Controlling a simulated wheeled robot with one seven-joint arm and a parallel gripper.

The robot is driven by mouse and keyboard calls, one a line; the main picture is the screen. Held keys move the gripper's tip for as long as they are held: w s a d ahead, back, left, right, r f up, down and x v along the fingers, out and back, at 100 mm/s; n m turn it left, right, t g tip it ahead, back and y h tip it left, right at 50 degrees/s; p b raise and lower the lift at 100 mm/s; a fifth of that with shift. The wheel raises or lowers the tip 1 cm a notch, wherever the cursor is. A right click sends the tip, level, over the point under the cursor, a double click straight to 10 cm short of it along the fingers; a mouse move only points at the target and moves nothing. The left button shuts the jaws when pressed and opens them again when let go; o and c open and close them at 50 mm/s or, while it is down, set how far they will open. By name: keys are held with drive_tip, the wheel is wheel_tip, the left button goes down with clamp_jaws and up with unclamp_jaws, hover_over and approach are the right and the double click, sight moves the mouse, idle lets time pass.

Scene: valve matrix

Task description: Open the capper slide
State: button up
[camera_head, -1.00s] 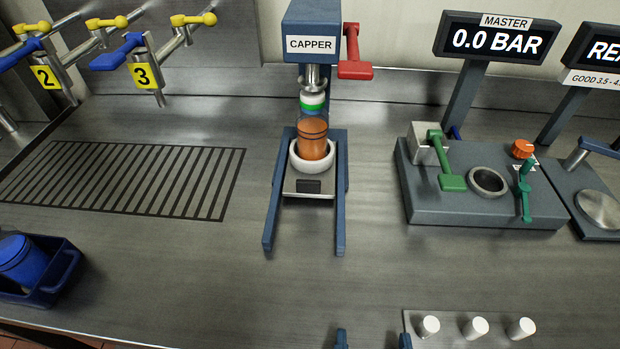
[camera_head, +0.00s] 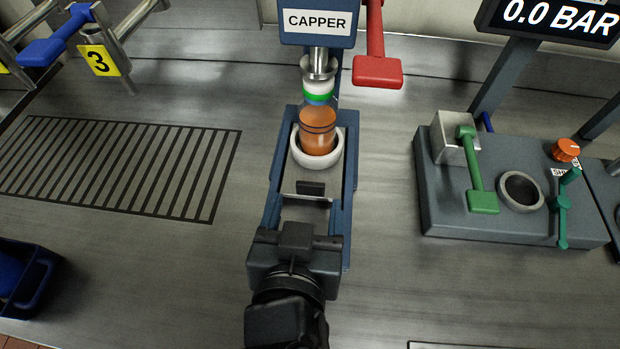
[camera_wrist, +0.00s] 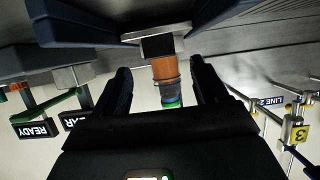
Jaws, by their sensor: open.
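The blue capper (camera_head: 315,25) stands at the centre of the head view, with a red lever (camera_head: 377,70) at its right. Its slide (camera_head: 306,211) lies between two blue rails and carries a small dark handle (camera_head: 311,188) at the front. An orange container (camera_head: 318,132) stands upright in a white ring (camera_head: 331,161) on the slide, under the capping head. My gripper (camera_head: 297,238) is over the front of the rails, near the handle. In the wrist view my gripper (camera_wrist: 160,68) has its fingers apart, with the dark handle (camera_wrist: 157,46) beyond them. Contact with the handle cannot be told.
To the right stands a grey-blue station (camera_head: 515,215) with a green lever and a 0.0 BAR display (camera_head: 560,18). A floor-like grate (camera_head: 120,165) and valve 3 (camera_head: 100,60) are at left. A blue bin (camera_head: 35,280) sits lower left. The counter beside the rails is clear.

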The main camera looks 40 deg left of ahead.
sight(310, 187)
drive_tip(key=shift+p+x, duration=0.3)
drive_tip(key=shift+x, duration=2.2)
clamp_jaws()
